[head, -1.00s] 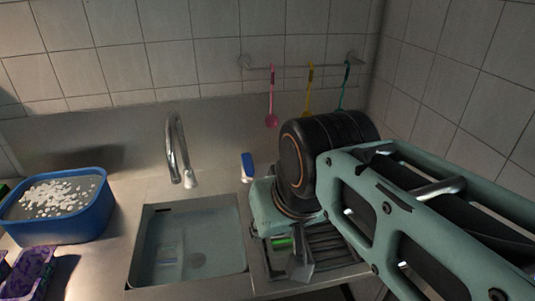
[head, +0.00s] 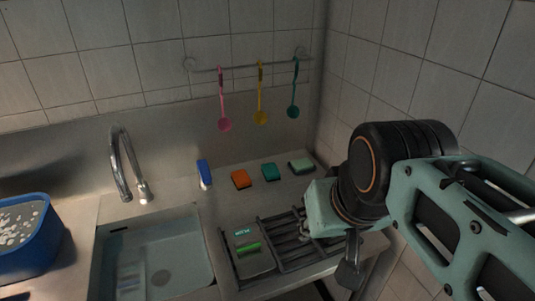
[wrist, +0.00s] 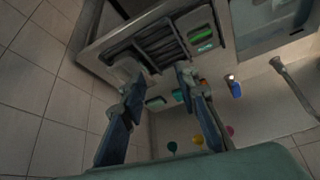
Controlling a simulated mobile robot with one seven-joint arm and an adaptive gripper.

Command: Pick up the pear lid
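I cannot make out a pear lid in either view. My gripper (head: 347,272) hangs at the right front edge of the ribbed drainer in the head view, small and dark there. In the wrist view, the two fingers of my gripper (wrist: 160,80) stand well apart with nothing between them. A pale, blurred shape (wrist: 124,68) shows beside the left fingertip, by the drainer's edge; I cannot tell what it is.
A grey device with a green display (head: 249,251) sits on the drainer (head: 288,250). Orange (head: 240,179), teal (head: 270,172) and pale green (head: 301,163) sponges and a blue bottle (head: 204,172) line the back. The sink (head: 160,265) and blue tub (head: 42,262) are left. Tiled walls close the corner.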

